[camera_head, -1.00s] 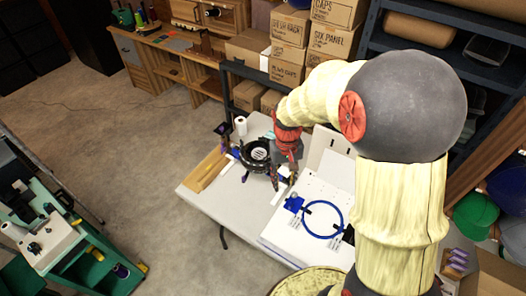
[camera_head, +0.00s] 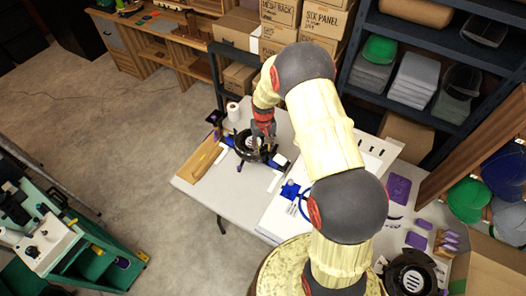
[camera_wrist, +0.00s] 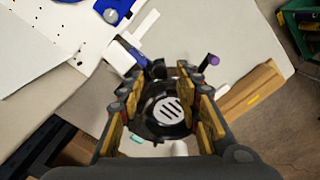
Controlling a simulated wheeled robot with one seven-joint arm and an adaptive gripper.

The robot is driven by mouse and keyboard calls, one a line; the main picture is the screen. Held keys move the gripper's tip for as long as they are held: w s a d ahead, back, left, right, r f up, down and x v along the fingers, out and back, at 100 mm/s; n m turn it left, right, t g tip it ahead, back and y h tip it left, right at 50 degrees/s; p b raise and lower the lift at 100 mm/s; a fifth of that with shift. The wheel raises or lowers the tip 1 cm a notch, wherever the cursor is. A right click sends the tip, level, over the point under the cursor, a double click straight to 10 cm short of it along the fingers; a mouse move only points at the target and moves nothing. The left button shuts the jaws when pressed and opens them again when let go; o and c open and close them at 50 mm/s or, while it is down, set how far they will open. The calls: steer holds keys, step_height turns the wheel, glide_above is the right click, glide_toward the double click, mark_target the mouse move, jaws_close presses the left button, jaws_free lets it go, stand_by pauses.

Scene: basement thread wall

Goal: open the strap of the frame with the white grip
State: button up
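A black round frame (camera_head: 250,145) with a pale slotted disc stands on the light table; it also shows in the wrist view (camera_wrist: 165,112). A white grip (camera_head: 281,161) is at its right side in the head view and upper left of it in the wrist view (camera_wrist: 121,55). My gripper (camera_head: 263,138) is above the frame, pointing down. In the wrist view my gripper (camera_wrist: 163,107) is open, its two fingers apart on either side of the black frame, with nothing seen between them held. The strap cannot be made out clearly; the fingers hide part of the frame.
A wooden block (camera_head: 199,161) lies left of the frame. A purple-ended part (camera_wrist: 211,60) rises beside it. A white roll (camera_head: 233,111) stands behind. A white board (camera_head: 270,217) with a blue ring lies in front. Another black round piece (camera_head: 410,276) is at lower right.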

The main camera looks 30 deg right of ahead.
steer(key=shift+f, duration=1.4)
steer(key=shift+c, duration=0.8)
jaws_close()
